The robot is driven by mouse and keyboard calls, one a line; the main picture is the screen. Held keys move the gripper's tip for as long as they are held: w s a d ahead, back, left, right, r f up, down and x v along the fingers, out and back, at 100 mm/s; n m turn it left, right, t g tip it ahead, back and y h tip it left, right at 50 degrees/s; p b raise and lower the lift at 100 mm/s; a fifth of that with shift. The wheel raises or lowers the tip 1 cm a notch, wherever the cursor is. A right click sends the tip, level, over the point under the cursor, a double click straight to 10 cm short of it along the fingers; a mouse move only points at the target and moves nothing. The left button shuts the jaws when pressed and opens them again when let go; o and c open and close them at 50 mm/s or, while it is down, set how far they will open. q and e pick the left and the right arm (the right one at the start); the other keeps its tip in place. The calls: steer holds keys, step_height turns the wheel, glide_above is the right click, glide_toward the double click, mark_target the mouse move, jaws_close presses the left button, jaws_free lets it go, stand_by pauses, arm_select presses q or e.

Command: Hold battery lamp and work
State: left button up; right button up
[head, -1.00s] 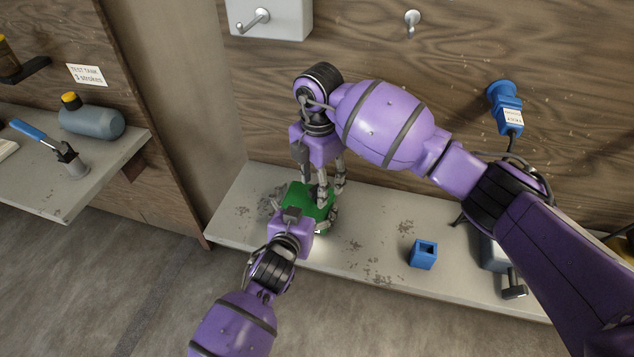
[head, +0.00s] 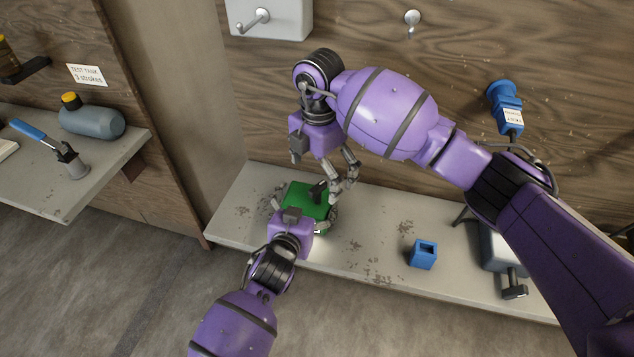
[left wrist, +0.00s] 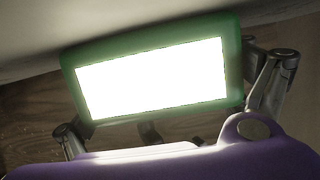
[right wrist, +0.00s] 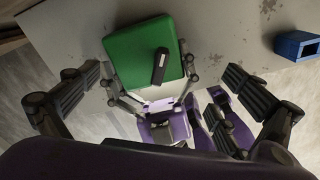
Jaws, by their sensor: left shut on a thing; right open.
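The battery lamp is a green box (head: 306,198) with a black handle or switch on top, over the left part of the grey shelf. Its lit white panel (left wrist: 152,78) fills much of the left wrist view. My left gripper (head: 308,214) is shut on the lamp, with fingers at its sides. My right gripper (head: 345,180) is open, above and just right of the lamp. In the right wrist view the lamp's green face (right wrist: 143,52) lies beyond my spread, empty fingers, and the left gripper's fingers show around it.
A grey device (head: 497,255) is farther right, partly behind my right arm. A blue plug-like item (head: 506,108) hangs on the wooden wall. A grey bottle (head: 92,122) lies on the left shelf.

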mark_target(318, 185)
steer(key=shift+r, duration=2.3)
arm_select(q)
steer(key=o, duration=1)
steer(key=o, duration=0.4)
